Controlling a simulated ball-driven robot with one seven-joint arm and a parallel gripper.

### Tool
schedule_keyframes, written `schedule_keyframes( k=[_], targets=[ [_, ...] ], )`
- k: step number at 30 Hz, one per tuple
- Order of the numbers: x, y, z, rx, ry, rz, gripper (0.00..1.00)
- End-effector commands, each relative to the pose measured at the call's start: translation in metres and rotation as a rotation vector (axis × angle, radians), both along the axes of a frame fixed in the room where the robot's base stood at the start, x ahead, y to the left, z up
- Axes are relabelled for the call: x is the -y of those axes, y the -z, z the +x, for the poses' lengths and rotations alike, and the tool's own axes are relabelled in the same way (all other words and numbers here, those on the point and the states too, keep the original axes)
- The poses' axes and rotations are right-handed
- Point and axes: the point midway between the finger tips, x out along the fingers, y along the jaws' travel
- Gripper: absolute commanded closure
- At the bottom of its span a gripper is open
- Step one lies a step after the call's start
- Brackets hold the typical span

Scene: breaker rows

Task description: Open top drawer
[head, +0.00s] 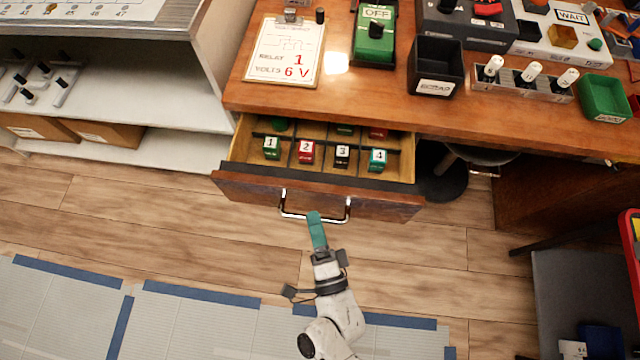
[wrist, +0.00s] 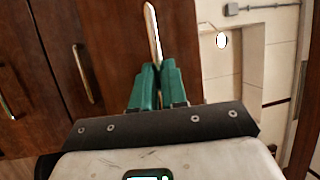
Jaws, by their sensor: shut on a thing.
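The top drawer (head: 235,188) is pulled out from under the wooden workbench, and its inside shows. It holds several small numbered blocks, among them a green one (head: 271,147), a red one (head: 306,151) and a black one (head: 341,156). Its metal bar handle (head: 287,210) is on the front. My gripper (head: 314,217) has green fingers and is at the middle of this handle. In the wrist view the fingers (wrist: 154,78) are closed around the light metal bar (wrist: 152,35). The exact contact is partly hidden by the fingers.
The workbench (head: 390,95) carries a clipboard card (head: 284,52), a black bin (head: 435,68) and a green bin (head: 604,98). A white shelf unit (head: 120,100) stands left of the drawer. A dark round stool (head: 445,180) is to the right. Wood floor (head: 200,215) in front of the drawer is clear.

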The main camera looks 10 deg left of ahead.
Motion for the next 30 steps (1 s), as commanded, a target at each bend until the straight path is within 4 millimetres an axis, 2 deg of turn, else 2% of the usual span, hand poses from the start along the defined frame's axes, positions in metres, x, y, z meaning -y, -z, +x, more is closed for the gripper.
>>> schedule_keyframes(
  k=[1,6,15,21,30],
  targets=[
    [0.0,0.003,-0.017,-0.008,-0.001,0.0,1.0],
    [-0.002,0.003,-0.062,-0.006,-0.002,-0.002,1.0],
    [-0.003,0.003,-0.122,-0.005,0.0,-0.001,1.0],
    [-0.005,0.002,-0.143,-0.003,-0.001,-0.001,1.0],
    [-0.005,0.001,-0.151,-0.003,0.0,-0.001,1.0]
  ],
)
